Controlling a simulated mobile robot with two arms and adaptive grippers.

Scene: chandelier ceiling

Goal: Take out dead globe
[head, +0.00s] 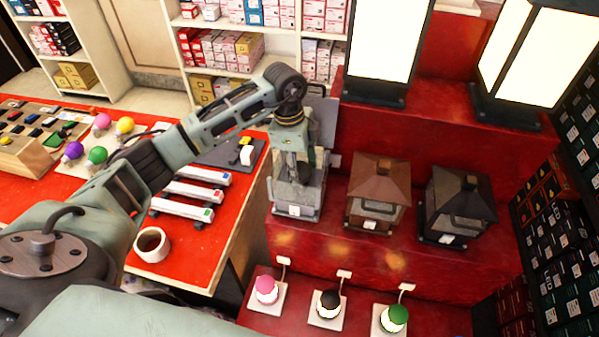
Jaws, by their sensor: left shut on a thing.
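The grey lantern (297,205) stands at the left end of the upper red step. Its top appears open, with a grey panel (322,118) raised behind it. My left gripper (299,170) points down into this lantern and is shut on what looks like a dark globe (306,174); the fingers and lantern walls hide most of it. A brown lantern (377,190) and a black lantern (458,204) stand to the right with their pitched roofs on. My right gripper is not in view.
Pink (266,290), black (329,304) and green (394,318) globes sit in white sockets on the lower step. The orange table (215,258) at left holds colored globes, lamp tubes (181,208) and a white cup (152,244). Large lit lanterns (388,40) stand above.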

